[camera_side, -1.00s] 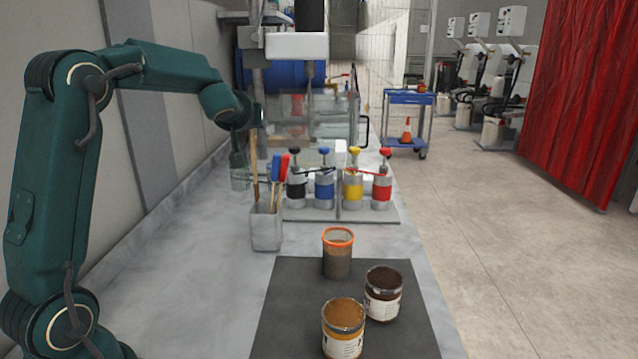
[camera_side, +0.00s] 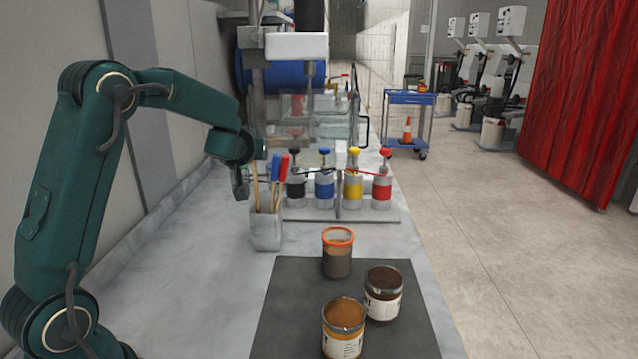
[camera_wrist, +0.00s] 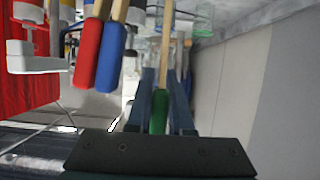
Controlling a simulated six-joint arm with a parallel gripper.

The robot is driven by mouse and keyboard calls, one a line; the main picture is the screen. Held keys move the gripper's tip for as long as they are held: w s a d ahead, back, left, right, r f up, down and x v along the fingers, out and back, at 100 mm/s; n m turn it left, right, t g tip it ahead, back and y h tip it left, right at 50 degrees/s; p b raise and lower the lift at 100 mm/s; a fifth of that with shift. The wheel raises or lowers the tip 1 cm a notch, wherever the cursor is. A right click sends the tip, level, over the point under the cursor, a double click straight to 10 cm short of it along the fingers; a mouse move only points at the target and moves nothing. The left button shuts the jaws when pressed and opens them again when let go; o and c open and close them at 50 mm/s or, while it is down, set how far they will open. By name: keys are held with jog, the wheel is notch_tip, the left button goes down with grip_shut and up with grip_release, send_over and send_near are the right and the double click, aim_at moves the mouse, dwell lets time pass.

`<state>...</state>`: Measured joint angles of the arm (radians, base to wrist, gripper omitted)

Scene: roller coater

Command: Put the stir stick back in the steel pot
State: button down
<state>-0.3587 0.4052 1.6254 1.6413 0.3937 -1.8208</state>
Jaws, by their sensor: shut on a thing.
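A grey steel-looking pot (camera_side: 266,232) stands on the bench in the side view. A red-handled tool (camera_side: 284,165) and a blue-handled tool (camera_side: 275,168) stand in it, and their handles also show in the wrist view. A thin wooden stick (camera_side: 257,190) rises at the pot's left side. My gripper (camera_side: 241,184) is just left of and above the pot. In the wrist view, my gripper (camera_wrist: 163,85) is shut on the stir stick (camera_wrist: 165,60), which has a green end between the fingers. The stick's far end and the pot's inside are not clear.
A rack of pump bottles (camera_side: 340,190) stands right behind the pot. An orange-rimmed cup (camera_side: 338,255) and two paint jars (camera_side: 383,293) (camera_side: 343,325) stand on a dark mat (camera_side: 285,300) in front. The bench to the left of the pot is clear.

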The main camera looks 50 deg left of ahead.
aim_at(256, 168)
jog(key=shift+f, duration=0.1)
dwell(0.3)
jog(key=shift+f, duration=1.7)
